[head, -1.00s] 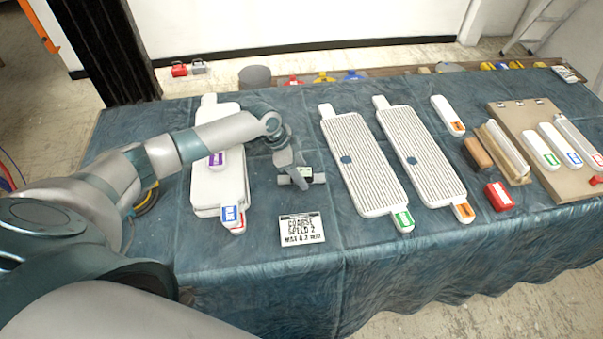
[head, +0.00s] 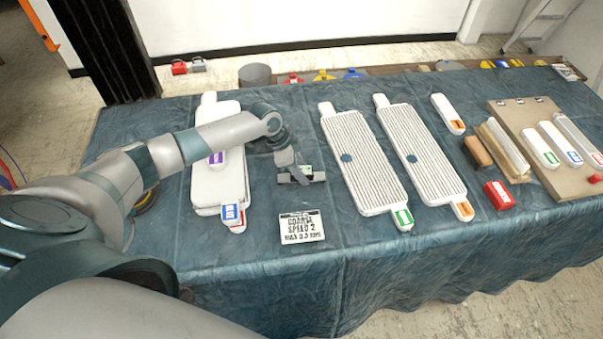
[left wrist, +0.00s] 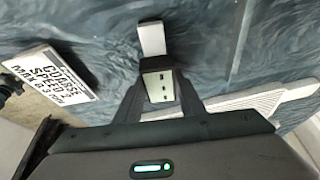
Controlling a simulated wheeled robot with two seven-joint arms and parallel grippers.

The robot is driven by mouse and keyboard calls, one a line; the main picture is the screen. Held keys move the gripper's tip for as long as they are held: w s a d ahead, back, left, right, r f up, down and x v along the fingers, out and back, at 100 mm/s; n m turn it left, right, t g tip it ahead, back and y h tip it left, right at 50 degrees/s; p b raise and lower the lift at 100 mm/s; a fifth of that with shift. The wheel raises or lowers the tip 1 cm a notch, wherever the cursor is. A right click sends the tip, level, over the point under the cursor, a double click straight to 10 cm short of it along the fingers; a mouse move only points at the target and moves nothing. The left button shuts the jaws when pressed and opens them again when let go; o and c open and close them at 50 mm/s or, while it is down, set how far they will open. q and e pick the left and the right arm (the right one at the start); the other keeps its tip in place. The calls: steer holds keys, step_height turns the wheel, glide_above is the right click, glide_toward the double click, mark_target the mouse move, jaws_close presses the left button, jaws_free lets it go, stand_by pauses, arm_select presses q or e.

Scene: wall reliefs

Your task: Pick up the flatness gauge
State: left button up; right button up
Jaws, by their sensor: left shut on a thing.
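The flatness gauge (head: 318,175) is a small dark bar with a pale face, near the middle of the table in the head view. My left gripper (head: 301,176) comes down over it from the left and is shut on it. In the left wrist view the gauge (left wrist: 158,87) sits between the fingertips of my left gripper (left wrist: 160,100), with a light block at its far end. The fingers hide part of it. I cannot tell clearly whether it touches the cloth. My right gripper is not seen in the head view.
A sign (head: 302,228) stands in front of the gauge. White boards (head: 205,190) lie to its left, under my arm. Ribbed panels (head: 360,165) (head: 420,155) lie to its right. A red block (head: 499,195) and wooden board (head: 512,118) are farther right. Bare cloth surrounds the sign.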

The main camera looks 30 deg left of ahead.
mark_target(307, 169)
arm_select(q)
steer(key=shift+r, duration=0.2)
steer(key=shift+r+b, duration=0.45)
steer(key=shift+r, duration=0.1)
step_height(307, 169, up, 3)
steer(key=shift+w+f+b, duration=0.1)
steer(key=shift+f+b, duration=0.1)
steer(key=shift+b, duration=0.5)
steer(key=w+d+r+b, duration=0.3)
steer(key=d+r, duration=0.4)
steer(key=d, duration=0.4)
steer(key=shift+d+b, duration=0.15)
steer(key=shift+b, duration=0.25)
steer(key=shift+w, duration=0.1)
